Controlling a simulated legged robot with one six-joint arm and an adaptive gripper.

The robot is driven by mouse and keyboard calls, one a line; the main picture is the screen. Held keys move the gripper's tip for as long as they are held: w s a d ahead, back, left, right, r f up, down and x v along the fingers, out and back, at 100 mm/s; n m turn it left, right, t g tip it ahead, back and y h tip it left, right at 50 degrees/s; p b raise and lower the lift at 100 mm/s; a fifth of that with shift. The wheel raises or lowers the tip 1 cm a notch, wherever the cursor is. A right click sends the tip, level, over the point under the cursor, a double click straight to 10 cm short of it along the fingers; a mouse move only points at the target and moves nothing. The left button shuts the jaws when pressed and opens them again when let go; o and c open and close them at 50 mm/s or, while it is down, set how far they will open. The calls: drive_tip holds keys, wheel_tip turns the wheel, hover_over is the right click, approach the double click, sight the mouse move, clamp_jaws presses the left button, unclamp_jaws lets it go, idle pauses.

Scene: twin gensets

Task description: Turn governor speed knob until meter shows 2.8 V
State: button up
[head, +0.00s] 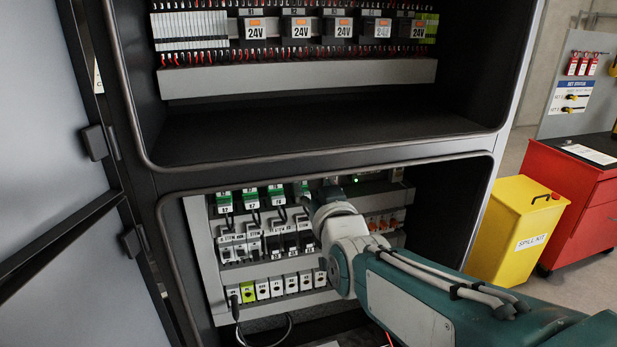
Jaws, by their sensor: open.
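My arm reaches from the lower right into the lower bay of an open cabinet (330,158). My gripper (324,192) is at the upper row of devices there, seen from behind and small. Its jaws are open, and its fingertips are largely hidden by my wrist. A dark unit with a small lit green lamp (356,181) shows just right of my gripper. I cannot make out the governor speed knob or a meter reading; my wrist covers part of the row. Whether the gripper touches anything cannot be told.
Green-topped relays (250,197), breakers (262,243) and a row of small modules (276,287) fill the lower bay. The upper bay holds 24V relays (299,27). An open door (55,170) stands left. A yellow spill kit bin (514,232) and red cabinet (580,200) stand right.

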drive_tip(key=shift+s+d, duration=0.15)
drive_tip(key=shift+s, duration=0.35)
drive_tip(key=s+d+f+m+g+h, duration=0.1)
drive_tip(key=s+d+f+g+h, duration=0.1)
drive_tip(key=s+d+f+g, duration=0.4)
drive_tip(key=s+d+f+m+g+h, duration=0.2)
drive_tip(key=s+d+f+g, duration=0.3)
drive_tip(key=s, duration=1.1)
drive_tip(key=d+f+h, duration=0.1)
drive_tip(key=d+f, duration=0.1)
drive_tip(key=d, duration=0.1)
drive_tip(key=shift+s+f+g, duration=0.25)
drive_tip(key=shift+s+g, duration=0.1)
drive_tip(key=shift+g, duration=0.05)
drive_tip(key=shift+c, duration=0.7)
drive_tip(key=shift+d, duration=0.1)
